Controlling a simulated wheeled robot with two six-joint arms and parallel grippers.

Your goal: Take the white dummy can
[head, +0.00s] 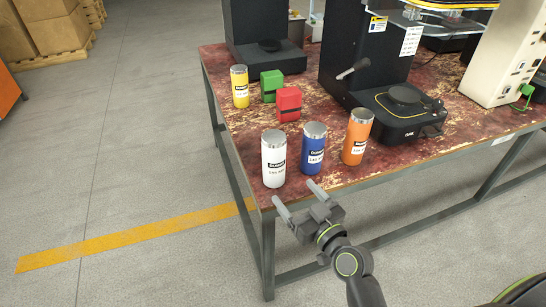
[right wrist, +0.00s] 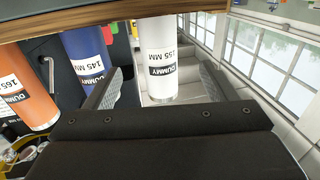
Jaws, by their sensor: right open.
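The white dummy can (head: 273,158) stands upright at the near left corner of the worn red table (head: 228,99). My right gripper (head: 298,197) is open and empty just in front of the table edge, short of the can. In the right wrist view, which is turned upside down, the white can (right wrist: 160,62) shows between the open fingers (right wrist: 163,85), with its label reading DUMMY 155 MM. I cannot see the fingers touching it. My left gripper is not in view.
A blue can (head: 313,150) stands close to the right of the white one, then an orange can (head: 357,137). A yellow can (head: 240,87), green block (head: 271,85) and red block (head: 288,103) stand behind. A black seamer (head: 400,112) is at right.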

